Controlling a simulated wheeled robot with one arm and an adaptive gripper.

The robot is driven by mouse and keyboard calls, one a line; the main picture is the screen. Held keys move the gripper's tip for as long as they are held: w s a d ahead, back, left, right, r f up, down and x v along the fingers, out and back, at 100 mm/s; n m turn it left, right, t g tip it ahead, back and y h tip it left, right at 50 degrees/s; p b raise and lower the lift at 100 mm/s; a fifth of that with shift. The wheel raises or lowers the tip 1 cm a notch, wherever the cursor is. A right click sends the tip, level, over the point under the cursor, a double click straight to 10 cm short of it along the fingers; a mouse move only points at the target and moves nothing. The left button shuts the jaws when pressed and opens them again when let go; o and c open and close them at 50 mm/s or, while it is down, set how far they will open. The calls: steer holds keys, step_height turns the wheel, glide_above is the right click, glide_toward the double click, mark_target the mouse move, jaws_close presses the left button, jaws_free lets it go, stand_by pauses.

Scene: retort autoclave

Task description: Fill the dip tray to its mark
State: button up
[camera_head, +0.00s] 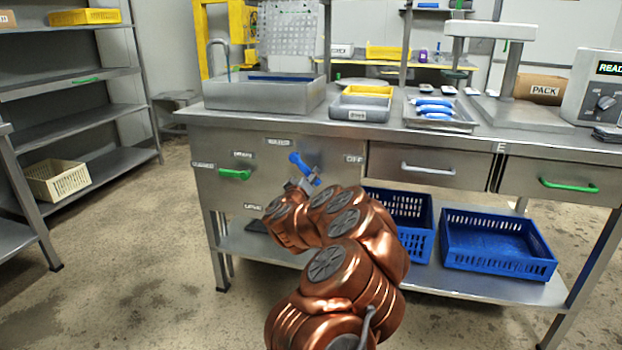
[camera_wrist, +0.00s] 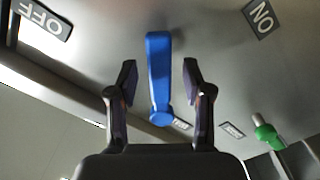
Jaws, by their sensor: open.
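A blue lever (camera_head: 299,161) sits on the steel front panel below the WATER label (camera_head: 278,142). In the wrist view the blue lever (camera_wrist: 159,75) stands between my open fingers (camera_wrist: 160,72), with a gap on both sides. The OFF label (camera_wrist: 43,18) is to its upper left and the ON label (camera_wrist: 261,17) to its upper right. A steel basin (camera_head: 255,98) with a curved spout (camera_head: 219,45) stands on the counter above. It may be the dip tray; its water level and mark cannot be made out.
A green handle (camera_head: 234,174) is on the same panel to the left, and it shows in the wrist view (camera_wrist: 266,134). Drawers lie to the right, with blue crates (camera_head: 497,243) on the shelf below. The floor at left is clear.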

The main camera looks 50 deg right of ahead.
steer(key=shift+x, duration=0.95)
jaws_close()
